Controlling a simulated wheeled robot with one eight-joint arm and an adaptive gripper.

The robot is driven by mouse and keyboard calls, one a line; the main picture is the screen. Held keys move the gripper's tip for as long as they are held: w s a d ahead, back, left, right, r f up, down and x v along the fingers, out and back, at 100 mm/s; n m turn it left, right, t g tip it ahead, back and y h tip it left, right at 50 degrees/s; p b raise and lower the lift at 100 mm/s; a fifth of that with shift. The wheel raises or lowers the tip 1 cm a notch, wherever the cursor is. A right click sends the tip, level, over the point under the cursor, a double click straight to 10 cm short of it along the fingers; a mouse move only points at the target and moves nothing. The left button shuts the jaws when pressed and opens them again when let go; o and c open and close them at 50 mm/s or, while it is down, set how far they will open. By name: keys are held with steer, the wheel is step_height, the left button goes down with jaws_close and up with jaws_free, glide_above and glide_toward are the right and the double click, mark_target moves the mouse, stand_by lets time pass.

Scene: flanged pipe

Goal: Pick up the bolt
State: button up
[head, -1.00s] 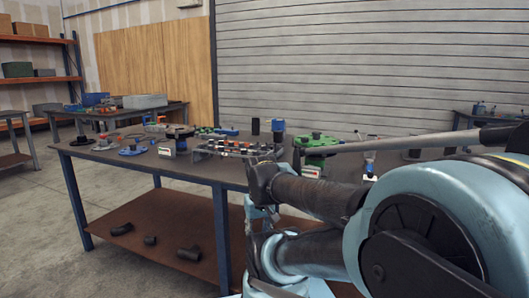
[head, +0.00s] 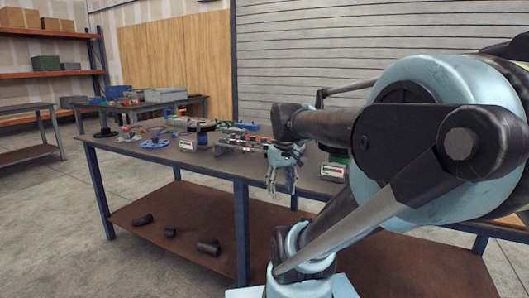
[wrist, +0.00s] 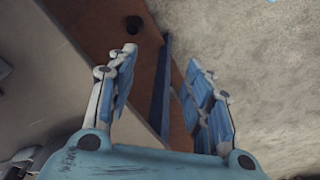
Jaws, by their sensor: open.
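I cannot make out the bolt for certain in either view. Several small parts sit in a rack (head: 247,143) on the table (head: 222,167), partly hidden by my arm, and are too small to tell apart. My gripper (head: 282,188) hangs fingers down at the table's front edge in the head view. In the wrist view my gripper (wrist: 162,60) has its two blue fingers spread with nothing between them. Behind the fingers are the table's blue leg, the lower shelf and the floor.
Blue flanged parts (head: 155,143) and a labelled white block (head: 187,146) stand on the left of the table. Dark pipe pieces (head: 208,247) lie on the lower shelf (head: 135,210). The concrete floor (head: 60,225) at left is clear.

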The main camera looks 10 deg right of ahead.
steer(key=w+r+n+g, duration=0.2)
steer(key=w+r+n, duration=0.6)
steer(key=w+r, duration=1.85)
steer(key=f, duration=0.4)
steer(key=w+f, duration=0.1)
steer(key=f, duration=0.8)
steer(key=shift+w+d+f, duration=0.25)
steer(key=shift+d, duration=0.1)
steer(key=shift+s+a+f, duration=0.1)
steer(key=shift+a+f, duration=0.05)
steer(key=shift+f, duration=0.75)
steer(key=shift+a+f, duration=0.2)
steer(key=shift+f, duration=0.75)
steer(key=shift+s+a+f, duration=0.1)
steer(key=shift+a+f, duration=0.05)
steer(key=shift+f, duration=0.75)
steer(key=shift+w, duration=0.1)
jaws_close()
